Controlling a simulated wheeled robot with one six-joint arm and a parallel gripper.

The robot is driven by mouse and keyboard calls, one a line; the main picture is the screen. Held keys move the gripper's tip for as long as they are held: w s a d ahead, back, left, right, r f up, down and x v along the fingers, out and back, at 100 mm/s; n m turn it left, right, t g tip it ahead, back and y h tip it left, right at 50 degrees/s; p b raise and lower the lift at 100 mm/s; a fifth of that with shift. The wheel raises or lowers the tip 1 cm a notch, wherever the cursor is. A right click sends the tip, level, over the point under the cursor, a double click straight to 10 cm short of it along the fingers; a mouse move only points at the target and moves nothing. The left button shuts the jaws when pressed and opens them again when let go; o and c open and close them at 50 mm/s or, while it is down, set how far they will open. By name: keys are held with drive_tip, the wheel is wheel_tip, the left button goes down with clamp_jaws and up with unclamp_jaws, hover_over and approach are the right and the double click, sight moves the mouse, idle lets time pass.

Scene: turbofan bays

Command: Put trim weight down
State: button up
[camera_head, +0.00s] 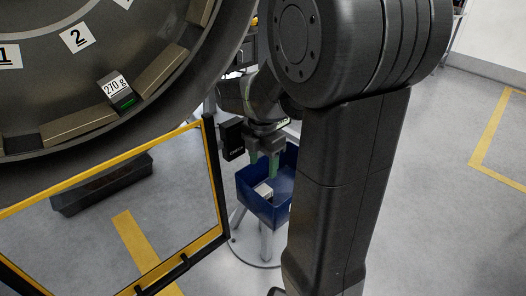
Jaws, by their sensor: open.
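My gripper (264,167) is in the middle of the view, pointing down with its two green-tipped fingers apart. It is over a blue bin (255,207) on a stand. A small pale block (264,189) lies inside the bin, just below the fingers; I cannot read a label on it. I cannot tell whether the fingertips touch it. A dark trim weight (120,93) with a white "270 g" label and a green strip sits on the inside of the large round casing at upper left. My arm hides the bin's right side.
The dark casing (30,90) carries number plates, "2" (76,38) among them, and several brownish blocks (80,125). A yellow-and-black framed panel (214,180) stands left of the bin. A dark box (100,187) lies behind it. Floor at right is clear.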

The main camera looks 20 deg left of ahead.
sight(263, 189)
drive_tip(key=shift+r, duration=1.75)
wheel_tip(263, 189, down, 14)
drive_tip(key=shift+r+b, duration=0.2)
drive_tip(key=shift+b, duration=0.45)
drive_tip(key=shift+r+p, duration=0.45)
drive_tip(key=shift+r, duration=0.05)
drive_tip(key=shift+f, duration=0.15)
